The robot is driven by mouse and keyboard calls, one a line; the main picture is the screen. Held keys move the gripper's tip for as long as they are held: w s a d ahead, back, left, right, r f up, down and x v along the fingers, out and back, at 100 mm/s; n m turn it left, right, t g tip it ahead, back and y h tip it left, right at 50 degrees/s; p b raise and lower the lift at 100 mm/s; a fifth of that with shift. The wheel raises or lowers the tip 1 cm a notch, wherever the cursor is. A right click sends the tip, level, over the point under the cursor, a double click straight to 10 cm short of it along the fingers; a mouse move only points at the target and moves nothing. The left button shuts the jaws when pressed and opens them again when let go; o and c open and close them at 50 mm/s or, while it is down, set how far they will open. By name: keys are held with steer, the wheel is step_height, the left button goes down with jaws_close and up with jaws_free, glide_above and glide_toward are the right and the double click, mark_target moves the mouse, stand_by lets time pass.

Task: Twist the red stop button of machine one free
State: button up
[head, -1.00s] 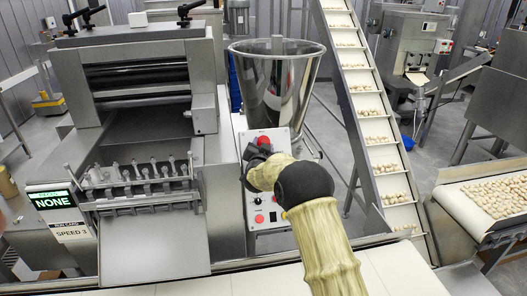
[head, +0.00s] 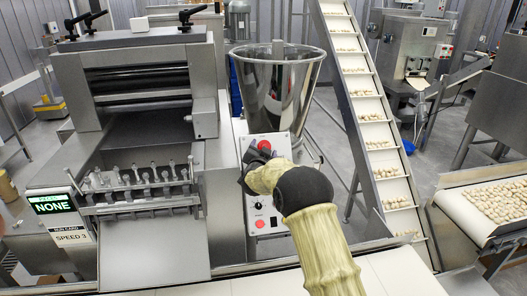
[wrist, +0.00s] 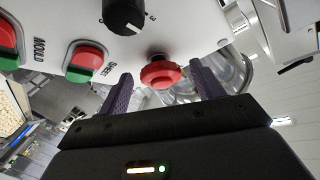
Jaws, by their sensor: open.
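The red stop button (wrist: 160,73) is a round mushroom head on the pale control panel (wrist: 200,25). In the wrist view it shows ahead of my gripper (wrist: 162,92), between the lines of the two dark fingers. The fingers are open, one on each side, and appear clear of it. In the head view the red button (head: 264,145) shows at the top of the panel (head: 279,140). My gripper (head: 249,160) is close in front of the panel there, partly hidden by my arm.
The panel also carries a black knob (wrist: 124,16) and red-green switches (wrist: 84,60) near my gripper. A steel hopper (head: 278,85) stands behind the panel. An inclined conveyor (head: 367,115) rises at right.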

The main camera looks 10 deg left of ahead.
steer(key=s+r+b, duration=0.1)
steer(key=s+b, duration=0.4)
steer(key=s, duration=1.2)
steer(key=shift+s+a, duration=0.15)
steer(key=shift+a, duration=0.05)
steer(key=s+d+f+n+g, duration=0.2)
steer(key=s+d+f+g, duration=0.2)
steer(key=s+d, duration=0.4)
steer(key=s+d+f+n+g, duration=0.2)
steer(key=s+d+f+g, duration=0.2)
steer(key=s+d, duration=0.4)
steer(key=s+d+f+n+g, duration=0.2)
steer(key=s+d+f+g, duration=0.2)
steer(key=s, duration=0.9)
steer(key=d+g, duration=0.2)
steer(key=d, duration=0.2)
steer(key=shift+d+g, duration=0.2)
steer(key=shift+g, duration=0.1)
